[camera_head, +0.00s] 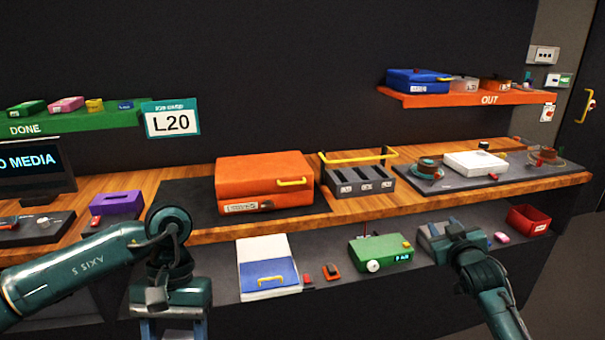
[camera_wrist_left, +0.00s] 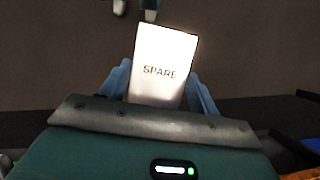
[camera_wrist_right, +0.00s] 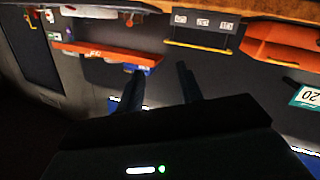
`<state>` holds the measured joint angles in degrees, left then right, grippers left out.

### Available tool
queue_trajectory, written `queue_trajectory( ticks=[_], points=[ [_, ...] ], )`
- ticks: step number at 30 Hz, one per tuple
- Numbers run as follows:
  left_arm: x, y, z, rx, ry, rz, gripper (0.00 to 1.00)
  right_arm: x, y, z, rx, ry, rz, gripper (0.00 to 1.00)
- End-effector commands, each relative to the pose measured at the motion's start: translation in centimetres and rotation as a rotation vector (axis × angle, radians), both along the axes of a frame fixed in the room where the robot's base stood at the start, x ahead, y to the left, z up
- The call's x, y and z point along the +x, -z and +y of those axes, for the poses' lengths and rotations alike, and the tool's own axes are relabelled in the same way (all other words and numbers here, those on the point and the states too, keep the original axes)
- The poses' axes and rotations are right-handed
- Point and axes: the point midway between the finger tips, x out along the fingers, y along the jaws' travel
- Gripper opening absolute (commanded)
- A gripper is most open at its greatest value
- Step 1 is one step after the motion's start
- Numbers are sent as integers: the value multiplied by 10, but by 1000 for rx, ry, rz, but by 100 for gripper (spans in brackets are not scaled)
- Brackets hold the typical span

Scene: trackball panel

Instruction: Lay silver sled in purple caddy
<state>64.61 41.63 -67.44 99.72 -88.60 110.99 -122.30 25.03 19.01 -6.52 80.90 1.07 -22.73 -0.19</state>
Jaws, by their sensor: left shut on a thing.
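The purple caddy (camera_head: 116,203) sits on the wooden bench at the left, with a dark slot in its top. My left gripper (camera_head: 174,330) points down at the bottom of the head view, in front of the bench and to the right of the caddy. In the left wrist view its blue fingers are shut on a flat pale plate (camera_wrist_left: 166,55) marked SPARE, which appears to be the silver sled. The head view does not show the plate clearly. My right gripper (camera_wrist_right: 158,85) is open and empty; in the head view it is near the lower shelf, at right.
An orange case (camera_head: 262,178) and a grey slotted rack (camera_head: 358,182) stand on the bench. The lower shelf holds a blue-and-white box (camera_head: 266,262), a green device (camera_head: 380,253) and a red bin (camera_head: 528,220).

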Motion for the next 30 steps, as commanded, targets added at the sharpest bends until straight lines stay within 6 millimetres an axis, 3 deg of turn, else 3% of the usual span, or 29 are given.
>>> queue_trajectory(
  ticks=[8, 15, 19, 24, 30],
  points=[
    [0, 0, 0, -2, -4, -2, 35, -82, 102, 61, 41, -97, 141, 36],
    [0, 0, 0, -3, -4, -3, 35, -190, 176, 119, 120, -178, 286, 36],
    [0, 0, 0, -2, -5, -3, 35, -253, 200, 146, 177, -208, 363, 36],
    [0, 0, 0, -3, -6, -3, 35, -321, 213, 172, 246, -228, 444, 36],
    [0, 0, 0, -3, -6, -3, 35, -364, 214, 187, 294, -234, 496, 36]
  ],
)
